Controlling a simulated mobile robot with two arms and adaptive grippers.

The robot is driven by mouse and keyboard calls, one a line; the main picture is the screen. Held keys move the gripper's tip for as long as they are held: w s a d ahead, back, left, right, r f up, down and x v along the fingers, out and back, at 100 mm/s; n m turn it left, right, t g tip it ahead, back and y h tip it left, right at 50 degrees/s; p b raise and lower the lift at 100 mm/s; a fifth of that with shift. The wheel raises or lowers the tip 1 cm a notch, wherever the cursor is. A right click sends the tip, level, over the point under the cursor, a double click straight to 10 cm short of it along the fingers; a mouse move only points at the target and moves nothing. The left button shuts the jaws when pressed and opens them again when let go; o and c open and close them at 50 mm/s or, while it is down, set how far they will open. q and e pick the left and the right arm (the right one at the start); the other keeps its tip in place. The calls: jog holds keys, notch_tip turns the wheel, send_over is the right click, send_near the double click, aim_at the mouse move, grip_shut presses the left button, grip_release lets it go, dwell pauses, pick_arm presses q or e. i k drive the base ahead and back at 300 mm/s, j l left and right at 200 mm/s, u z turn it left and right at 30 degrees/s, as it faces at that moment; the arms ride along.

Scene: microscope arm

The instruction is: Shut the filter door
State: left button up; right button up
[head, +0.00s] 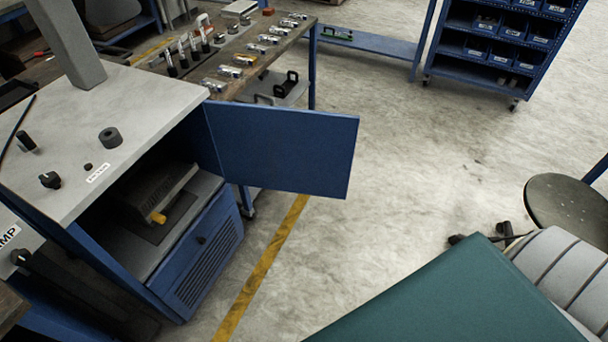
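The filter door (280,148) is a flat blue panel, swung wide open to the right. It hangs at the far edge of the opening in a blue cabinet (118,152) with a pale top, at the left. Inside the open compartment sits a grey box-shaped unit (160,190) with a small orange-yellow part at its front. Neither of my grippers shows in the head view.
A vented blue panel (204,252) with a dark knob lies below the opening. A workbench (225,75) with tools stands behind. A dark round stool (570,205) and a green surface (460,300) are at the right. The floor beyond the door is clear.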

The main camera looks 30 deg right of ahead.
aim_at(303, 151)
jog(key=k+u, duration=0.15)
jog(key=u, duration=0.35)
jog(key=k+j+u, duration=0.1)
jog(key=u, duration=0.4)
jog(key=k+j+u, duration=0.15)
jog(key=u, duration=0.3)
jog(key=l+u, duration=0.15)
jog(key=l, duration=0.3)
jog(key=k+l+u, duration=0.15)
jog(key=l, duration=0.3)
jog(key=l+u, duration=0.15)
jog(key=l, duration=0.3)
jog(key=k+l+u, duration=0.15)
jog(key=l, duration=0.25)
jog(key=k+l+u, duration=0.15)
jog(key=l, duration=0.25)
